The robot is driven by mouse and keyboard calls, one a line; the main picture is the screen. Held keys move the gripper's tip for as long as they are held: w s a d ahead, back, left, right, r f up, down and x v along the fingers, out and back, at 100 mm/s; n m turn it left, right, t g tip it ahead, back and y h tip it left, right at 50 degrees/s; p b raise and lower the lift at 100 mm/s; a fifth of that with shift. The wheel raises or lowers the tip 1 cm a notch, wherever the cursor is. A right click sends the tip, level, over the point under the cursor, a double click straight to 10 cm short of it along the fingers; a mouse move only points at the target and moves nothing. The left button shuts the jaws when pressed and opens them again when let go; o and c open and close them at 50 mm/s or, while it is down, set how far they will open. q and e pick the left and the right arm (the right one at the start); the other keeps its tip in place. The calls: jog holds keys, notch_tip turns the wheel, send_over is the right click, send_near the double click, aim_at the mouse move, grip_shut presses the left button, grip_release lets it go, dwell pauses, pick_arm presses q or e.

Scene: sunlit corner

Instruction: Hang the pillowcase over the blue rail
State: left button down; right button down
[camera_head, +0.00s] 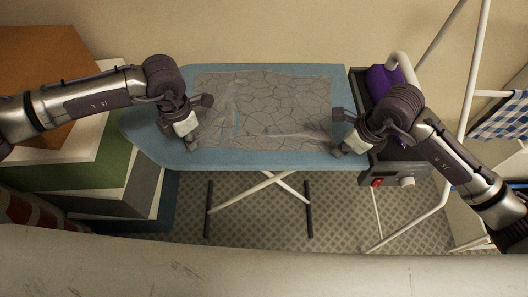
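The grey pillowcase (275,105) with a dark cracked-line pattern lies spread on the light blue ironing board (255,159), with some creases on its left part and near its lower right. My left gripper (203,122) is at its left edge, with its fingers spread apart. My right gripper (336,133) is at its right edge, also with fingers spread. Neither visibly pinches the cloth; exact contact is hidden by the fingers. I cannot make out a blue rail in this view.
A white-framed rack (465,105) stands at the right, with a blue checked cloth (502,116) on it. A purple-and-white iron (377,80) sits on the board's dark right end. Stacked boxes (62,165) stand at the left. Patterned floor shows below the board.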

pick_arm(q)
jog(key=shift+s+f, duration=0.15)
jog(key=shift+f, duration=0.05)
pick_arm(e)
jog(key=shift+f, duration=0.1)
